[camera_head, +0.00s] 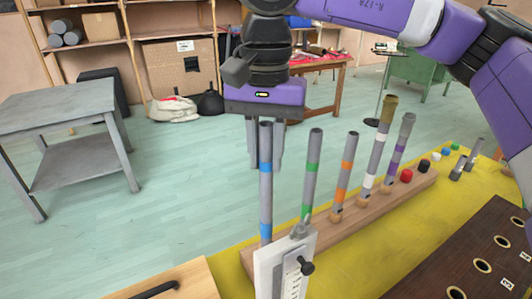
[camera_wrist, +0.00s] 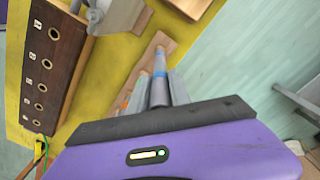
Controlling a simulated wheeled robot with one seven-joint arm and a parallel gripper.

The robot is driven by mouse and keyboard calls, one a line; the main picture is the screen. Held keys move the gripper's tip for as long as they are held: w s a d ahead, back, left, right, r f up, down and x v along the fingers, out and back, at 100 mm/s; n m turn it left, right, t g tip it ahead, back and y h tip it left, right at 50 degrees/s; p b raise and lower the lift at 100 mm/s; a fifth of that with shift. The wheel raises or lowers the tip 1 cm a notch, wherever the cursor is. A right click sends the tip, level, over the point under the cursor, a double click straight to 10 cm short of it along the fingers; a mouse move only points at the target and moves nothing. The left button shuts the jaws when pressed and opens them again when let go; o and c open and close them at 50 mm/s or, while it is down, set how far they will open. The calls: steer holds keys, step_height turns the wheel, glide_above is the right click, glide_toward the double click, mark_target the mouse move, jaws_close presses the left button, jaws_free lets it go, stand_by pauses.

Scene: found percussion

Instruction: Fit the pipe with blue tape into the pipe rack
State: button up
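The pipe with blue tape (camera_head: 266,190) is a grey tube standing upright, with a blue band on its lower part. My gripper (camera_head: 265,150) points down over it, one finger on each side, and looks shut on its upper end. The wrist view also shows the blue-taped pipe (camera_wrist: 160,84) between the fingers (camera_wrist: 160,98). Its lower end is near the left end of a wooden strip (camera_head: 350,214); contact there is unclear. A dark board with brass-rimmed, numbered holes (camera_head: 468,247), apparently the pipe rack, lies at right; it also shows in the wrist view (camera_wrist: 65,52).
Pipes with green (camera_head: 311,170), orange (camera_head: 346,166), white (camera_head: 376,150) and purple tape (camera_head: 400,150) stand along the strip. A white gauge with a black knob (camera_head: 270,272) stands in front. Yellow mat (camera_head: 345,262) shows between strip and board.

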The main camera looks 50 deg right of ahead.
mark_target(266, 124)
steer(key=o, duration=0.4)
steer(key=shift+r, duration=0.1)
step_height(266, 124, up, 8)
steer(key=shift+f+p, duration=0.15)
steer(key=shift+p, duration=0.2)
stand_by(0.4)
